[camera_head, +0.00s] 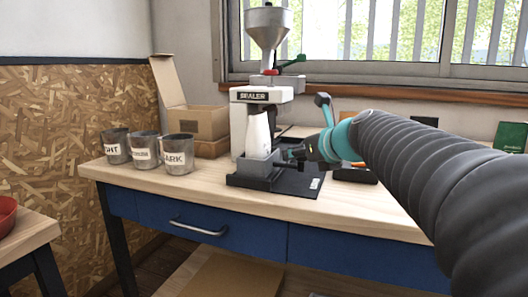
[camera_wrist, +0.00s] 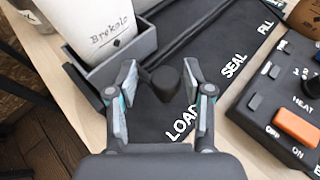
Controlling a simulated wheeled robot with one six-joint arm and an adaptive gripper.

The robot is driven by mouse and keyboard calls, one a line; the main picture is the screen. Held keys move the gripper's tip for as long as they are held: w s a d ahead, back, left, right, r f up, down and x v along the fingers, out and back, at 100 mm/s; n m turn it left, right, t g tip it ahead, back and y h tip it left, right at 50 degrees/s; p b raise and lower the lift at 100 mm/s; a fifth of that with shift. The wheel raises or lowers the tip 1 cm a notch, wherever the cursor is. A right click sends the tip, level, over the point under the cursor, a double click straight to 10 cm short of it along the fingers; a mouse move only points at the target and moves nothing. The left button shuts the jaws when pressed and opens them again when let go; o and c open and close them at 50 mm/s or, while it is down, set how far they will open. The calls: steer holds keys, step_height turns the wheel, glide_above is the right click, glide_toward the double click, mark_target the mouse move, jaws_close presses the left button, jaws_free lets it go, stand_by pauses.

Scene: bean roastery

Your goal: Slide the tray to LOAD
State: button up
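The grey tray (camera_head: 258,168) holds an upright white bag (camera_head: 258,135) and sits on the black base (camera_head: 275,183) in front of the sealer. In the wrist view the tray (camera_wrist: 143,45) stands beside the LOAD label (camera_wrist: 183,122); SEAL and FILL are farther along the base. A dark round knob (camera_wrist: 159,83) sticks out from the tray's side. My gripper (camera_wrist: 160,88) has its two fingers apart, one on each side of the knob, with no clear contact. In the head view my gripper (camera_head: 288,154) is at the tray's right side.
The sealer (camera_head: 262,96) rises behind the tray. A control box (camera_wrist: 285,110) with an orange switch is right of the base. Several metal cups (camera_head: 146,150) and a cardboard box (camera_head: 200,120) stand to the left. The table front (camera_head: 190,190) is clear.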

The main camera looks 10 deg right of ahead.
steer(key=shift+d, duration=0.1)
steer(key=shift+s+d+r, duration=0.1)
steer(key=shift+s+r, duration=0.1)
steer(key=shift+s, duration=0.15)
steer(key=v, duration=1.1)
steer(key=shift+s+f, duration=0.15)
